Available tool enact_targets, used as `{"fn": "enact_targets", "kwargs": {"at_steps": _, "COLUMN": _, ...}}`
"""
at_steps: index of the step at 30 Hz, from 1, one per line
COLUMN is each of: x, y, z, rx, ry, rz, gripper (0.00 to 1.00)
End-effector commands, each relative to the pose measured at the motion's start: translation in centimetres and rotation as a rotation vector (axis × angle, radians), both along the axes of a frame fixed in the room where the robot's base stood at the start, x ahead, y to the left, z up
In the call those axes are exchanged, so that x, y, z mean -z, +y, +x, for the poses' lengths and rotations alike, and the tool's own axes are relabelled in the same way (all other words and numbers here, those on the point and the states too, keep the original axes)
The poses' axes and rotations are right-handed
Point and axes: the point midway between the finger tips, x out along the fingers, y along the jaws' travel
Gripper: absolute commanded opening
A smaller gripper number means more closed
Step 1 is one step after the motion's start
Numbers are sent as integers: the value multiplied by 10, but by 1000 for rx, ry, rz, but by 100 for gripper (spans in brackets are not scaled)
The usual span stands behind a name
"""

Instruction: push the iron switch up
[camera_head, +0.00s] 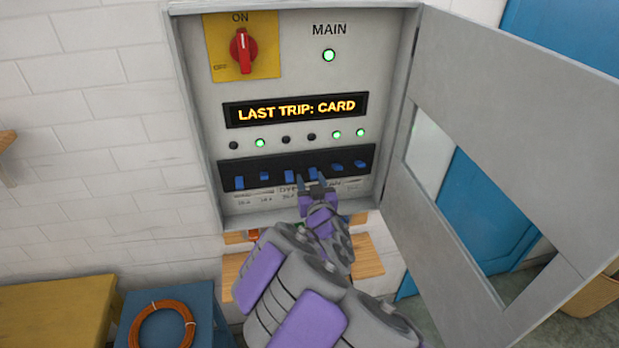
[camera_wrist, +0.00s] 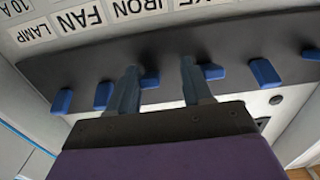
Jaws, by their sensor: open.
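The iron switch is a small blue toggle (camera_head: 314,172), fourth from the left on the black switch strip (camera_head: 227,178). It sits low, in the down position, and the light above it is dark. My gripper (camera_head: 310,181) reaches the strip from below, its fingers open around this switch. In the wrist view, which looks upside down, the iron switch (camera_wrist: 150,81) shows between the two fingers of my gripper (camera_wrist: 158,68), nearer the left one. Its label (camera_wrist: 133,8) is partly cut off. Whether a finger touches the switch I cannot tell.
Neighbouring blue switches (camera_head: 290,177) stand close on both sides. A display (camera_head: 296,109) reads "LAST TRIP: CARD". A red main knob (camera_head: 240,50) points to ON, with a green light (camera_head: 329,55) lit. The open cabinet door (camera_head: 520,120) stands at right.

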Motion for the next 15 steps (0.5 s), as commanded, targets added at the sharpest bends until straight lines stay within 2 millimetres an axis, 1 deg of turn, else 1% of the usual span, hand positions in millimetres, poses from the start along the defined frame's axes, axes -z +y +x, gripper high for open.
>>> {"fn": "enact_targets", "kwargs": {"at_steps": 5, "x": -1, "y": -7, "z": 1, "rx": 3, "ry": 0, "rz": 5, "gripper": 49}}
{"fn": "enact_targets", "kwargs": {"at_steps": 15, "x": 1, "y": 0, "z": 1, "rx": 3, "ry": 2, "rz": -2, "gripper": 17}}
